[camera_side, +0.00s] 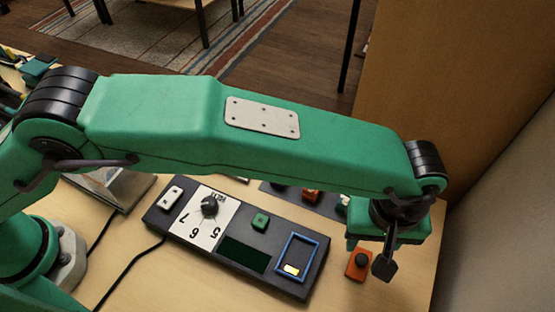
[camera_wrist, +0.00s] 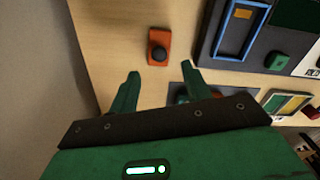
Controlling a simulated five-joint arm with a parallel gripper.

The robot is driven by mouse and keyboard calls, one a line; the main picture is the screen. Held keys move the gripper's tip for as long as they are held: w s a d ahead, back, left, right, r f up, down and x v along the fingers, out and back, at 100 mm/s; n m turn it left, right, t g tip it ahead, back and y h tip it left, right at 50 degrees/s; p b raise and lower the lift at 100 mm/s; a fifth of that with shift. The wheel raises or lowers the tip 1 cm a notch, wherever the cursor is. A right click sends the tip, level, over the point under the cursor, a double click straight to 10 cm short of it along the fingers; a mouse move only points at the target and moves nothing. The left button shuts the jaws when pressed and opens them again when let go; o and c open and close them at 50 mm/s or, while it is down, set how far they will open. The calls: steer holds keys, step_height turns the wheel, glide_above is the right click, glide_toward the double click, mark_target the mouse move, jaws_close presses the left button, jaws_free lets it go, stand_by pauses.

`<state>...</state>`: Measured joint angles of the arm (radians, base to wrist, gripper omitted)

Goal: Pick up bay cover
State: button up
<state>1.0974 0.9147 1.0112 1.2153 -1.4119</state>
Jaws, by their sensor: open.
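The bay cover looks to be the small orange plate with a round black knob (camera_side: 357,271). It lies flat on the wooden table, right of the dark panel. In the wrist view the orange plate (camera_wrist: 159,32) lies just beyond my fingertips, roughly in line with the gap between them. My gripper (camera_wrist: 161,72) is open and empty, with the two green fingers apart. In the side view my gripper (camera_side: 382,266) hangs beside the plate, at its right. A blue-framed bay (camera_side: 280,266) on the panel is open and shows a yellow and white piece inside.
The dark panel (camera_side: 233,249) carries a numbered dial (camera_side: 209,206), a green button (camera_side: 260,221) and a white switch plate. A dark tray with small coloured parts lies behind it, partly hidden by my arm. Bare table surrounds the plate; a wall stands at right.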

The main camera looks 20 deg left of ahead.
mark_target(362, 258)
steer(key=shift+f, duration=0.65)
steer(key=shift+f, duration=0.15)
steer(key=shift+f, duration=2.45)
jaws_close()
